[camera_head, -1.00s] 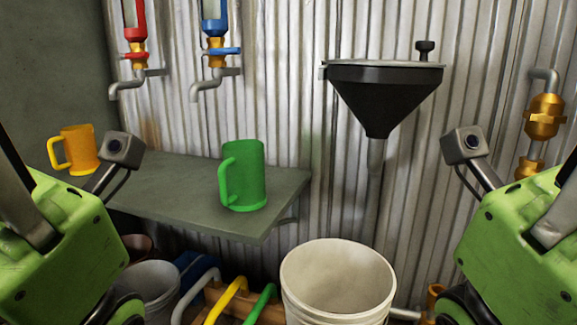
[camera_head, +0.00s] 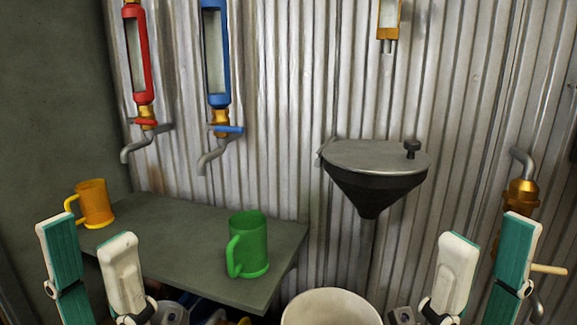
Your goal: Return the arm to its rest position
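My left gripper (camera_head: 88,236) is at the lower left with its two pale, green-padded fingers pointing up and spread apart. It is open, with nothing between the fingers. It appears in front of the shelf's left part, below the orange mug (camera_head: 96,204). My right gripper (camera_head: 491,236) is at the lower right, also with fingers up, apart and empty. It appears in front of the corrugated wall, right of the funnel. The rest of both arms is mostly out of the frame.
A green mug (camera_head: 249,245) stands on the grey shelf (camera_head: 180,244). A lidded black funnel (camera_head: 374,187) hangs on the wall. Red (camera_head: 138,55) and blue (camera_head: 215,55) tube taps hang above the shelf. A white bucket (camera_head: 331,308) is at the bottom. Brass pipework (camera_head: 520,192) is at right.

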